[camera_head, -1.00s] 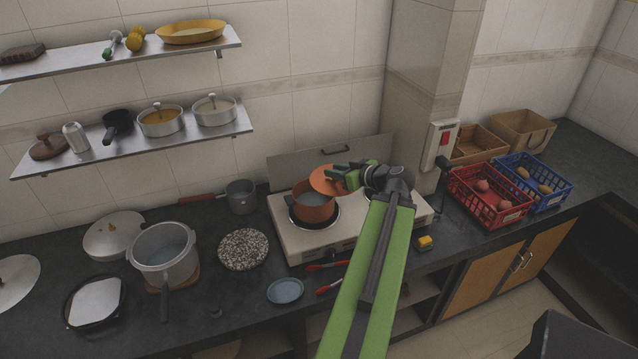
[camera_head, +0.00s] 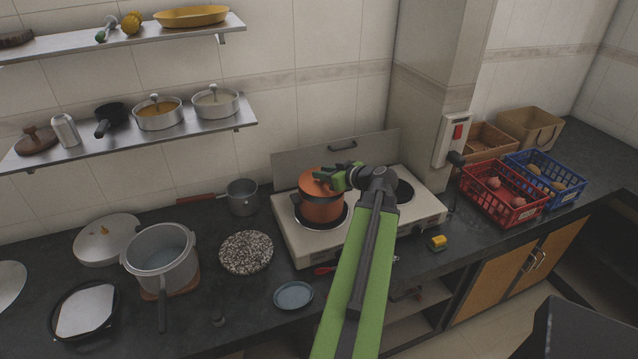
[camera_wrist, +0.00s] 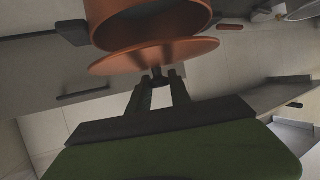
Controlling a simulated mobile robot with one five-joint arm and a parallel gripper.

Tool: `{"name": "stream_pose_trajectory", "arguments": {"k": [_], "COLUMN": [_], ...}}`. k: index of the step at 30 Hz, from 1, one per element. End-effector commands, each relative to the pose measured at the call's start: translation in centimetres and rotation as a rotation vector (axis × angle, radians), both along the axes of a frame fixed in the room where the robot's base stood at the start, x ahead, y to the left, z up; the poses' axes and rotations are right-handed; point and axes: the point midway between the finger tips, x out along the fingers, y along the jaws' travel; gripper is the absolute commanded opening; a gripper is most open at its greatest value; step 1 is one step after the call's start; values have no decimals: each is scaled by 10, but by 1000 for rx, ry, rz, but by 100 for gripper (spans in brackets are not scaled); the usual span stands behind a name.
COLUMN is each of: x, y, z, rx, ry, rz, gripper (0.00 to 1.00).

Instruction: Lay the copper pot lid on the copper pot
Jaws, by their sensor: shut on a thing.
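The copper pot (camera_head: 322,211) stands on the left burner of the stove, and its body shows at the top of the wrist view (camera_wrist: 150,22). The copper pot lid (camera_head: 312,184) covers the pot's mouth as seen from my head camera.
The white stove (camera_head: 300,248) has a free right burner (camera_head: 402,190) beside my arm. A grey saucepan (camera_head: 243,198) stands left of the stove, and a raised panel (camera_head: 285,174) stands behind it.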

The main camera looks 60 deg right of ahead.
Motion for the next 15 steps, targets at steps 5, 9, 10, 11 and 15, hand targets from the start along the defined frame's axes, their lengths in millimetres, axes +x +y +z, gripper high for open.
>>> {"name": "stream_pose_trajectory", "arguments": {"k": [5,9,10,11,15], "x": [0,3,3,4,4], "y": [0,3,3,3,3], "z": [-28,-24,-24,-24,-29], "rx": [0,0,0,0,0], "ry": [0,0,0,0,0], "rz": [0,5,6,6,7], "gripper": [0,0,0,0,0]}}
